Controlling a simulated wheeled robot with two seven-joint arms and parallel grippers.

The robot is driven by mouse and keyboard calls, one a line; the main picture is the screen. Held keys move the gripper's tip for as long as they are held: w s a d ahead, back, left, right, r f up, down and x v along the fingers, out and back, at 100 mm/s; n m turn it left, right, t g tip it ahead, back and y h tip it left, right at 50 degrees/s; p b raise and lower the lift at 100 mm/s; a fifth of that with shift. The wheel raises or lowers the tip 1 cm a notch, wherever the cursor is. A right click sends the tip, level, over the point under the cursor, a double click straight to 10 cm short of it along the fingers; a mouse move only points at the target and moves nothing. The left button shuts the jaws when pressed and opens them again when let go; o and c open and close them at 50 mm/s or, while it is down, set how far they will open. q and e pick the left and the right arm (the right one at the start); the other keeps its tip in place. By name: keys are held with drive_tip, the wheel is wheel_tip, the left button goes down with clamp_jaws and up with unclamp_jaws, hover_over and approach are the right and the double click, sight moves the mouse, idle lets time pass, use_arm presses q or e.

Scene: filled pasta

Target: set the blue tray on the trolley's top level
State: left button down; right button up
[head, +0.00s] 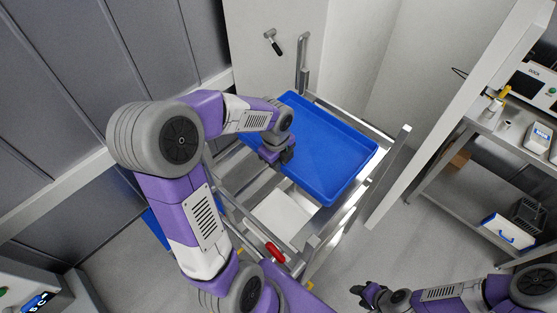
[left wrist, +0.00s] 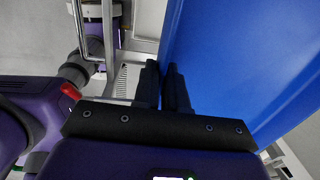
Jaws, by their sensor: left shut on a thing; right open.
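The blue tray (head: 328,150) is a shallow rectangular tray over the metal trolley (head: 372,195), between its corner posts and tilted across the picture. My left gripper (head: 280,157) is shut on the tray's left rim. In the left wrist view the tray (left wrist: 245,70) fills the right side, its edge at the fingers of my left gripper (left wrist: 164,78). Whether the tray's underside touches the trolley's top level is hidden. My right gripper (head: 368,294) is open and empty, low at the bottom of the head view, away from the trolley.
A white wall with a black-handled lever (head: 273,42) stands behind the trolley. A red handle (head: 275,252) is at the trolley's near end. A metal bench (head: 455,190) with devices stands at right. Bare grey floor (head: 400,235) lies between bench and trolley.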

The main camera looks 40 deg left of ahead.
use_arm(q)
wheel_tip(320, 180, down, 6)
drive_tip(key=b, duration=0.4)
drive_tip(key=shift+f, duration=0.25)
drive_tip(key=shift+f+b, duration=0.6)
drive_tip(key=shift+b, duration=0.05)
idle(0.3)
drive_tip(key=c, duration=1.1)
unclamp_jaws()
wheel_tip(320, 180, up, 16)
drive_tip(key=p, duration=1.4)
drive_tip(key=shift+r, duration=0.1)
